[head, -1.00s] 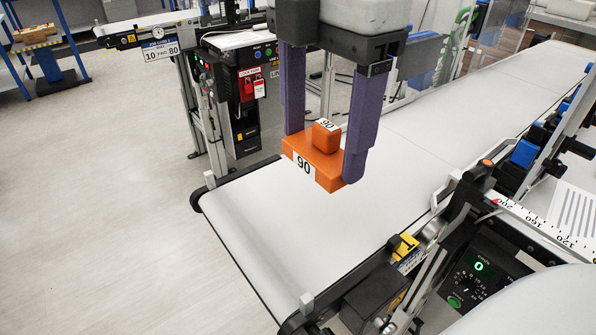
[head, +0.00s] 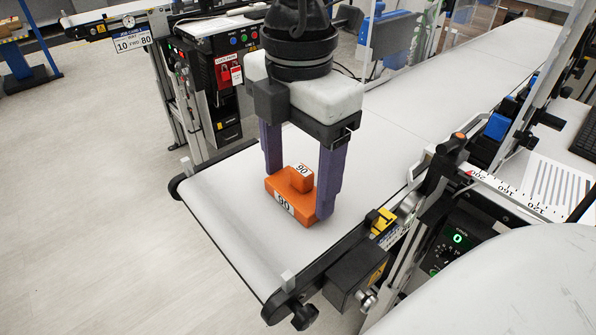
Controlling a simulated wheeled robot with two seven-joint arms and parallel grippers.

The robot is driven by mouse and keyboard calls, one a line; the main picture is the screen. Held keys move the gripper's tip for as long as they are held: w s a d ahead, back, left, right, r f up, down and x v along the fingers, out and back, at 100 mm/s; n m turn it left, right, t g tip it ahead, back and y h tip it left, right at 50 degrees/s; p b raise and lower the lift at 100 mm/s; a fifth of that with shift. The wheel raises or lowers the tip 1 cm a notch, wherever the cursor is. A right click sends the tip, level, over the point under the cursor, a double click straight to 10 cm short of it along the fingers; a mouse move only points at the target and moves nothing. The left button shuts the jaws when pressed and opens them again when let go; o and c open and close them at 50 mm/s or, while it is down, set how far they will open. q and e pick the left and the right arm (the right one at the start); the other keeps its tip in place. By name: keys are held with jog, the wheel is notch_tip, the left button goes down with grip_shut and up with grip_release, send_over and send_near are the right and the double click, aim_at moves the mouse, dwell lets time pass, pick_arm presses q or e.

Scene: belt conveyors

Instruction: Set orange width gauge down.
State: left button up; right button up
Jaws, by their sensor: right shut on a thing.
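The far-side finger tip is partly hidden by the gauge. My left gripper is not in view.
A yellow block (head: 381,221) and clamp hardware sit on the belt's right edge. A control box with a green display (head: 458,239) and a ruler (head: 505,190) stand to the right. The belt beyond the gripper is clear. Another conveyor stands at upper left.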

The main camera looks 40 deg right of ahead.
aim_at(298, 172)
jog(key=o, duration=1.2)
jog(key=shift+f, duration=0.1)
jog(key=shift+r+p, duration=0.35)
jog(key=shift+p, duration=0.1)
notch_tip(298, 172, up, 12)
jog(key=shift+f, duration=0.2)
